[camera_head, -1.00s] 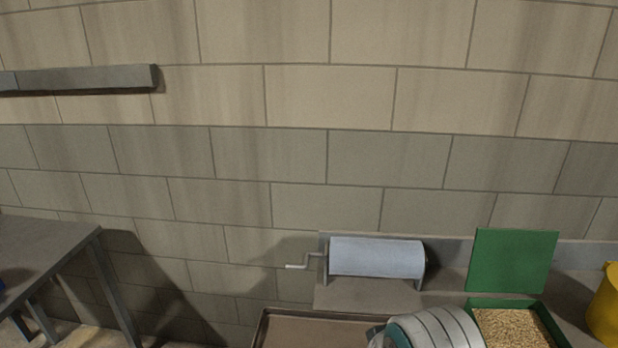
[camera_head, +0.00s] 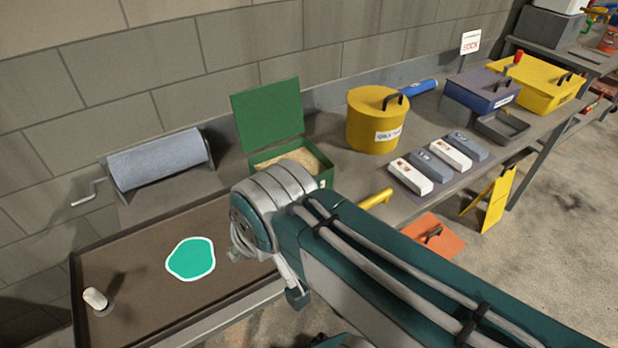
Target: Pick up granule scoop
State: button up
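A yellow bar or handle (camera_head: 376,199) shows at the bench's front edge, just right of my arm's joint. It may be part of the granule scoop, but my arm hides what is beside it and I cannot tell. The open green box (camera_head: 318,173) holds tan granules (camera_head: 300,160), and its green lid (camera_head: 268,113) stands up behind it. My arm crosses from the lower right, and its rounded grey joint covers the near left part of the box. My gripper's fingers do not show.
A metal tray (camera_head: 130,270) with a teal puddle shape (camera_head: 190,259) lies left. A towel roll (camera_head: 158,160) with a crank stands behind. A yellow bucket (camera_head: 376,120), several small packs (camera_head: 437,157) and a blue bin (camera_head: 484,90) stand right. An orange panel (camera_head: 432,238) is below.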

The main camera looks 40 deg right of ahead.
aim_at(384, 196)
jog(key=k+l+z, duration=0.1)
jog(key=z, duration=1.35)
jog(key=u, duration=1.25)
jog(key=l+z, duration=0.1)
jog(key=z, duration=1.1)
